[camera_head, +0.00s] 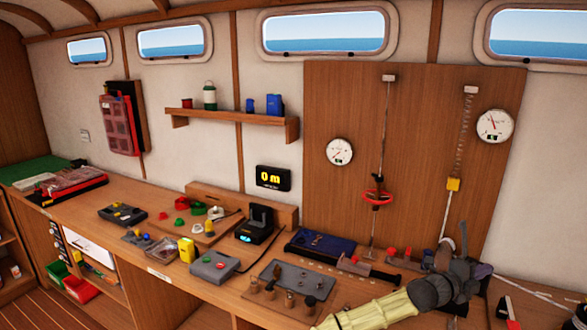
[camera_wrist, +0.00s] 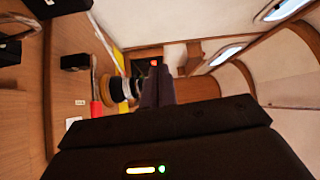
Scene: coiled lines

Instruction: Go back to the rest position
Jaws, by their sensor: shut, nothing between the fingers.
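My gripper (camera_wrist: 158,86) shows in the wrist view as two dark fingers side by side, shut and with nothing seen between them. In the head view my arm reaches in from the bottom right, over the right part of the wooden workbench (camera_head: 150,235). There my fingertips are hard to make out against the dark wrist parts. In the wrist view, black and pale round shapes and a red item stand left of the fingers, too blurred to name.
A wooden panel (camera_head: 430,120) with two gauges, a coiled line and a red ring stands behind my arm. A grey plate (camera_head: 297,280) with several small pegs and a dark blue tray (camera_head: 320,245) lie left of it. A shelf (camera_head: 235,122) hangs on the wall.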

